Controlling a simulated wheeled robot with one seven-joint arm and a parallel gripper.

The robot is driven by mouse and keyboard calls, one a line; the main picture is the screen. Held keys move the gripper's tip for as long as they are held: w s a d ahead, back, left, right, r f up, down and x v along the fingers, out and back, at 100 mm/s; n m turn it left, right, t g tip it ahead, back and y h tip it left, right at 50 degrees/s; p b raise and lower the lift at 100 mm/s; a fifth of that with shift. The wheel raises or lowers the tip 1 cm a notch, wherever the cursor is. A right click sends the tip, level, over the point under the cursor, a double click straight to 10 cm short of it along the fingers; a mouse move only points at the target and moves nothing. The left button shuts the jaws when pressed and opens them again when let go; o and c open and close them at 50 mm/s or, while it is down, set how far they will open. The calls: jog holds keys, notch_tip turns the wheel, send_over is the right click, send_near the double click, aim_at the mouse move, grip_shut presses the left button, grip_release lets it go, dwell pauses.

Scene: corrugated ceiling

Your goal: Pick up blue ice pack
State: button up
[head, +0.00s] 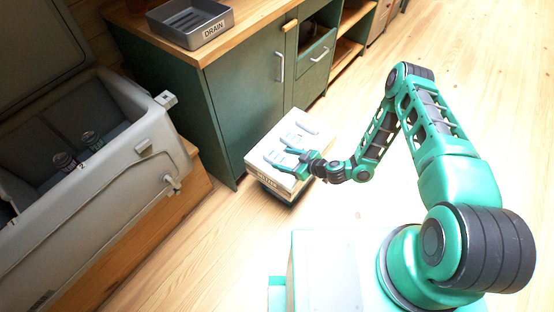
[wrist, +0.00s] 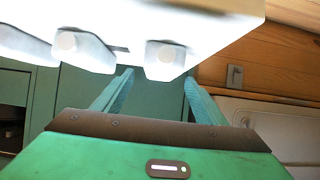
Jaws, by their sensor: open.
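Several flat, pale bluish-white packs lie on top of a low white box in the head view, one near the far edge (head: 307,123), one in the middle (head: 297,138). Bright light washes out their colour, so I cannot tell which is the blue ice pack. In the wrist view, pale packs with round caps show at the top, and one pack (wrist: 166,68) is just beyond the space between my fingertips. My gripper (head: 287,158), also in the wrist view (wrist: 157,80), is open at the near part of the box top, with nothing seen between its fingers.
The white box (head: 313,148) stands on the wood floor beside a green cabinet (head: 245,95). A grey DRAIN tray (head: 208,38) is on the countertop. Floor at right is clear.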

aim_at(278, 157)
jog(key=x, duration=0.5)
jog(key=c, duration=1.3)
